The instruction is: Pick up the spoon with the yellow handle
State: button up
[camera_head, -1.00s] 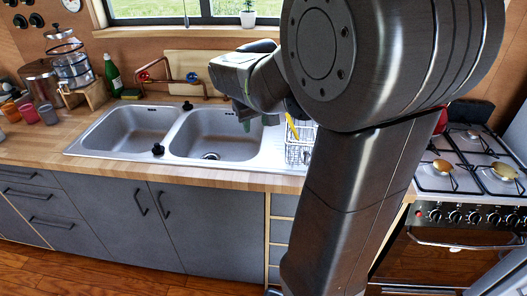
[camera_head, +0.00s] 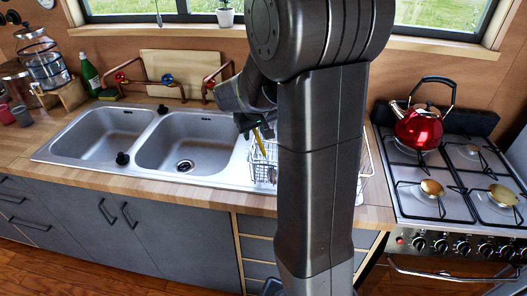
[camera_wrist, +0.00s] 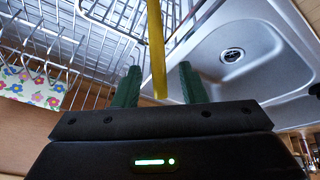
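The spoon's yellow handle (camera_head: 258,143) rises from the wire dish rack (camera_head: 262,172) right of the sinks. In the wrist view the yellow handle (camera_wrist: 156,40) runs between the two green fingers of my gripper (camera_wrist: 159,67). The fingers are wide apart, with a gap on each side of the handle. In the head view my gripper (camera_head: 247,124) is at the handle's upper part, partly hidden by my arm. The spoon's bowl is not visible.
The double sink (camera_head: 185,148) lies left of the rack. A red kettle (camera_head: 418,128) stands on the stove (camera_head: 450,180) at right. A flower-patterned item (camera_wrist: 30,88) is in the rack at left in the wrist view. Copper taps (camera_head: 150,80) stand behind the sinks.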

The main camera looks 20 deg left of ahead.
jog(key=shift+c, duration=0.5)
grip_shut()
dwell(0.8)
